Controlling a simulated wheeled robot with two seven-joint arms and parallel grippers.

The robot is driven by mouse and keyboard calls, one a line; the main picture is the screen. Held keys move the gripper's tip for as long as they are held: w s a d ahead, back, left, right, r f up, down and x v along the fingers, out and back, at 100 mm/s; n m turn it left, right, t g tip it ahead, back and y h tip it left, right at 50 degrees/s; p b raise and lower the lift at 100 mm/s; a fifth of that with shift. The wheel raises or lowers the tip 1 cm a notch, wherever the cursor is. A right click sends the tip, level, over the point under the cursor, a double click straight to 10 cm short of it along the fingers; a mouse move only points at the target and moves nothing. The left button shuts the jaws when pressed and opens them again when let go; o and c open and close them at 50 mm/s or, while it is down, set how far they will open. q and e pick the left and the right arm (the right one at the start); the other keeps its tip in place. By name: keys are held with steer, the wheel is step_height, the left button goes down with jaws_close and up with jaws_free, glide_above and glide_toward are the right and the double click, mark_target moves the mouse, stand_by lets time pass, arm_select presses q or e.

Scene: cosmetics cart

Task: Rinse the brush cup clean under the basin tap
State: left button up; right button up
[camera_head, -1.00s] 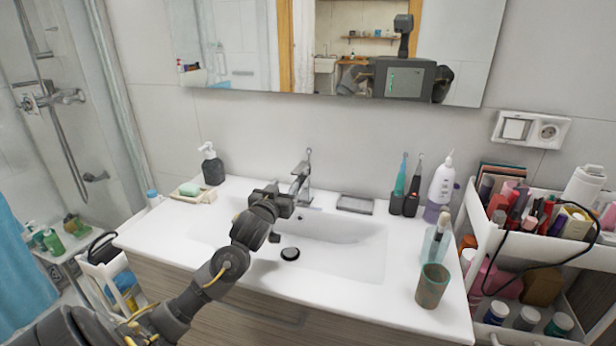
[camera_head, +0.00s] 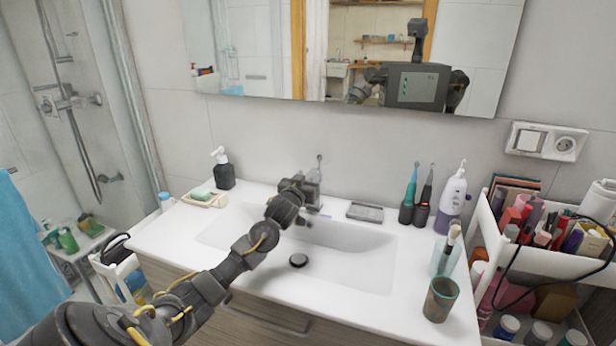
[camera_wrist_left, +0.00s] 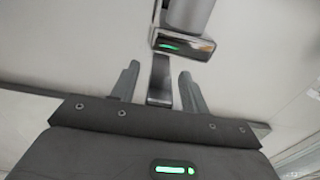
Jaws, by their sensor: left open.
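The chrome tap (camera_head: 317,176) stands at the back of the white basin (camera_head: 350,262). My left gripper (camera_head: 308,190) is at the tap, its fingers hard to make out in the head view. In the left wrist view, its two open fingers (camera_wrist_left: 158,85) stand either side of the tap's narrow metal part (camera_wrist_left: 160,82), with no clear contact. No water shows. A clear cup (camera_head: 445,258) holding a brush stands on the right of the counter. A brownish-green tumbler (camera_head: 441,300) stands in front of it. I cannot tell for sure which is the brush cup.
A soap dispenser (camera_head: 222,170) and soap dish (camera_head: 205,198) stand left of the basin. A grey dish (camera_head: 365,211), toothbrushes (camera_head: 409,195) and a purple-white bottle (camera_head: 452,200) line the back right. A loaded cart (camera_head: 570,262) stands at the right.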

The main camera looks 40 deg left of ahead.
arm_select(q)
steer(key=shift+w, duration=0.25)
jaws_close()
steer(key=r+g+p, duration=0.1)
steer(key=p, duration=0.5)
steer(key=shift+w+a+r+p, duration=0.1)
steer(key=shift+r+p, duration=0.2)
steer(key=shift+r, duration=0.1)
steer(key=shift+f+g+h+p, duration=0.15)
steer(key=shift+g+h+p, duration=0.15)
steer(key=shift+g+p, duration=0.1)
steer(key=shift+f, duration=0.1)
